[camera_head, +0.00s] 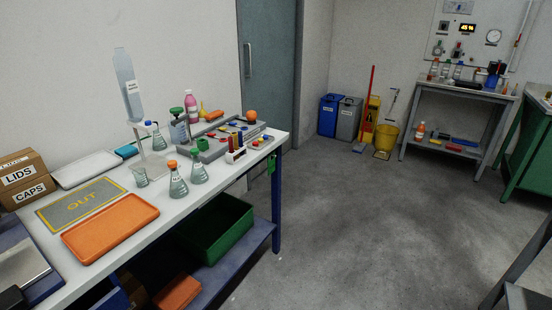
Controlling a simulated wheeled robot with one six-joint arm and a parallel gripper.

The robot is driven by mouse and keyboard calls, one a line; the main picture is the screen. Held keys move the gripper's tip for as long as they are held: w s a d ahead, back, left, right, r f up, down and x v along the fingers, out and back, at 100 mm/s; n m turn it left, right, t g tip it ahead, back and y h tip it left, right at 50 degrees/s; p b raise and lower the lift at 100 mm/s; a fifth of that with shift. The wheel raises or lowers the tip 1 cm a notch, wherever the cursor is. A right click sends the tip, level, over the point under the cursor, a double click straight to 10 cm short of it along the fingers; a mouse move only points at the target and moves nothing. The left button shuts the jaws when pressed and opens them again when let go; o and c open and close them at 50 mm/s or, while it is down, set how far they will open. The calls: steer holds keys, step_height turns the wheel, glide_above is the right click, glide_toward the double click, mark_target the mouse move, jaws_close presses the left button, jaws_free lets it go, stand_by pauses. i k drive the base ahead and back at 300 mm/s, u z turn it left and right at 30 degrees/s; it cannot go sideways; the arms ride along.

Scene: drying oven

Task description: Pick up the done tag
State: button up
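A small green tag (271,164) hangs at the right end of the white workbench (185,232), near the corner above the blue leg. It is too small for me to read any word on it, so I cannot tell whether it is the done tag. I see no other thing that I can make out as a done tag. My gripper is not in view.
The bench holds flasks (178,185), an orange tray (110,228), a grey OUT mat (50,212) and a grey tray of small items. A green crate (222,240) sits on the lower shelf. The floor (350,230) right of the bench is clear.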

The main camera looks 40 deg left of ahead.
mark_target(271, 164)
steer(key=u, duration=0.55)
steer(key=i, duration=0.9)
steer(key=u, duration=1.5)
steer(key=i, duration=0.9)
steer(key=u, duration=0.15)
